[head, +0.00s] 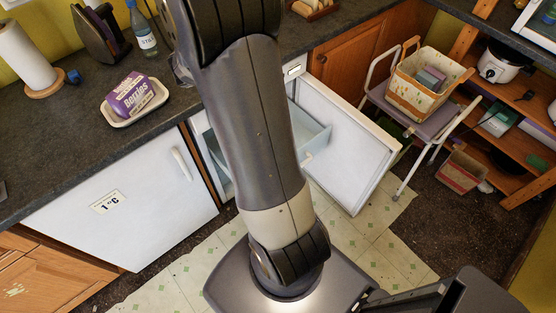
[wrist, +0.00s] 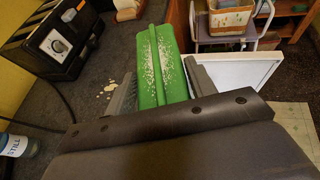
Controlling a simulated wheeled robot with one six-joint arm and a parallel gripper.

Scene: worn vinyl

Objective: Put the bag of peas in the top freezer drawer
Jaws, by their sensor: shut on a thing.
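In the wrist view my gripper (wrist: 163,88) is shut on a green bag of peas (wrist: 160,60). The bag stands up between the two fingers, with white frost-like specks along its sides. It is over or beside the dark worktop; its exact height I cannot tell. In the head view my arm hides the gripper and the bag. The freezer door (head: 348,150) stands open to the right. A pale blue translucent drawer (head: 312,137) is pulled out at the top of the freezer, partly hidden behind my arm. The open door also shows in the wrist view (wrist: 238,76).
A purple Berries pack (head: 129,94) lies on a white tray (head: 148,107) on the worktop. A bottle (head: 142,35) and a black toaster (wrist: 55,42) also stand there. The closed fridge (head: 130,205) is left of the freezer. A step chair (head: 405,110) stands beyond the open door.

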